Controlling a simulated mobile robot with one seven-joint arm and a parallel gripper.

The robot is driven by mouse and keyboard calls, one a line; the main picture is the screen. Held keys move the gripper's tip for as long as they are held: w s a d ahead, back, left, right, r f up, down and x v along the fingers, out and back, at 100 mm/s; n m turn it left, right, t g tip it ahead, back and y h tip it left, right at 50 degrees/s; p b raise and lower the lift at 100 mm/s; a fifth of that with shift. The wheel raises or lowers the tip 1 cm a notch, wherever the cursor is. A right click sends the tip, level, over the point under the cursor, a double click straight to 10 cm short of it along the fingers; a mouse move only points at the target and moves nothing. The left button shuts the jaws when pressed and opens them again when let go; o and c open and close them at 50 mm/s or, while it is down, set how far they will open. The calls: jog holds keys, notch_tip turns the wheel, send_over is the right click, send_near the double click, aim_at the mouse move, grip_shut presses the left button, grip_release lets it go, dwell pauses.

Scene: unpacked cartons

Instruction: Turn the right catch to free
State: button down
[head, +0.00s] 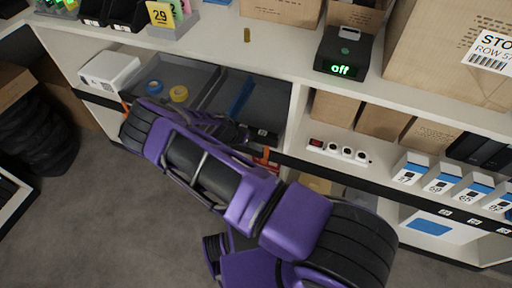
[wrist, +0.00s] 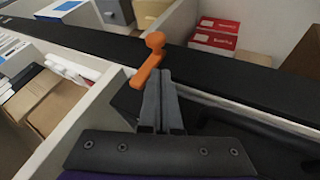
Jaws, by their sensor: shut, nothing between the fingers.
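An orange catch (wrist: 148,62) with a round knob shows in the wrist view, on a dark strip along the shelf edge. Its lever slants down to the left from the knob. In the head view an orange piece (head: 265,155), apparently the right catch, shows at the right end of the grey tray (head: 208,82), partly covered by my arm. My gripper (wrist: 160,80) is shut and empty, its fingertips right beside the lever; I cannot tell whether they touch. In the head view the gripper is mostly hidden by my arm. Another orange piece (head: 125,106) shows at the tray's left end.
The tray holds a blue tape roll (head: 153,87) and a yellow tape roll (head: 179,93). A power strip (head: 338,151) and cartons (head: 382,117) stand on the shelf to the right. A black device (head: 343,56) reading "off" sits above. Floor (head: 100,220) at lower left is clear.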

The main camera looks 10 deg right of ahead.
aim_at(265, 150)
jog(key=shift+s+d+r+t+y+p, duration=0.2)
jog(key=shift+d+r+t+y+p, duration=0.1)
jog(key=shift+y+p, duration=0.25)
jog(key=d+t+y, duration=0.1)
jog(key=y, duration=0.1)
jog(key=s+m+t+y+p, duration=0.1)
jog(key=y, duration=0.1)
jog(key=shift+s+d+r, duration=0.1)
jog(key=shift+d+r, duration=0.1)
jog(key=shift+d, duration=0.2)
dwell(0.3)
jog(key=shift+d, duration=0.1)
jog(key=shift+s+d+f+b, duration=0.15)
jog(key=shift+s+d+b, duration=0.3)
jog(key=shift+d+b, duration=0.2)
jog(key=shift+s+d+f+b, duration=0.15)
jog(key=shift+s+d+b, duration=0.35)
jog(key=shift+d, duration=0.1)
jog(key=shift+s+d+f+b, duration=0.3)
jog(key=shift+s+d+f, duration=0.1)
jog(key=shift+d, duration=0.25)
jog(key=shift+r, duration=0.1)
